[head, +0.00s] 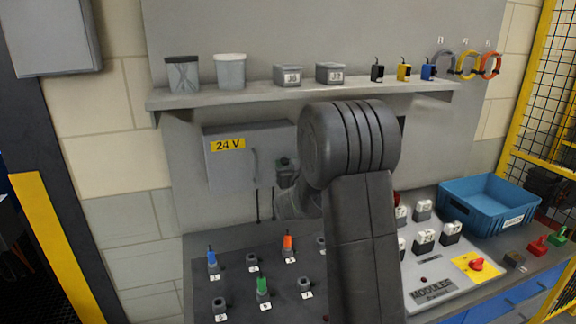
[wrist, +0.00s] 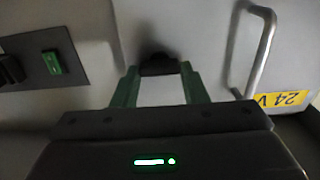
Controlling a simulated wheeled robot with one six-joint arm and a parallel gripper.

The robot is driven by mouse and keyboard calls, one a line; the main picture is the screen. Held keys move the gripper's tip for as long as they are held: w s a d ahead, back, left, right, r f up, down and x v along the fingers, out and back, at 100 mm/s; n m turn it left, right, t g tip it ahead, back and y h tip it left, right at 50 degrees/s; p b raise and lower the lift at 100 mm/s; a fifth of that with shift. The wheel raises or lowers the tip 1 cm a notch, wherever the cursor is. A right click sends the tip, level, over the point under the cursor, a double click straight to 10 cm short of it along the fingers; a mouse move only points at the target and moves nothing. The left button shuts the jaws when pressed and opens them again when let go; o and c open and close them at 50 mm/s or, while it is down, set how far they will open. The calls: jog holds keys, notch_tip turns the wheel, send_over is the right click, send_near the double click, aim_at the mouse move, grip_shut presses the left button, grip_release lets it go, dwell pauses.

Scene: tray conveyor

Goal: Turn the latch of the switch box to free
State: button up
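The grey switch box (head: 222,172) hangs on the wall panel below the shelf, with a yellow 24 V label (head: 228,144) and a bar handle (head: 254,166). My gripper (head: 285,163) is at the right part of its door, partly hidden by my arm. In the wrist view the box door (wrist: 205,50) appears upside down. The dark latch (wrist: 158,66) sits between the green fingertips of my gripper (wrist: 159,72), filling the gap with no clear space at either side. The head view does not show the latch clearly.
The handle (wrist: 262,50) stands out right of the fingers in the wrist view. A dark panel with a green switch (wrist: 53,62) is at left. The shelf (head: 300,95) with cups and small boxes is above. Pegs and a blue bin (head: 470,215) are below.

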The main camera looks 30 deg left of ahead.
jog(key=shift+c, duration=0.9)
jog(key=shift+f+n+b, duration=0.1)
jog(key=shift+n+b, duration=0.2)
jog(key=shift+b, duration=0.5)
jog(key=n+b, duration=0.8)
jog(key=b, duration=0.3)
jog(key=n+b, duration=0.9)
jog(key=b, duration=0.3)
jog(key=shift+s+a+f, duration=0.1)
jog(key=shift+s+a, duration=0.05)
jog(key=shift+s, duration=0.05)
jog(key=shift+n, duration=0.3)
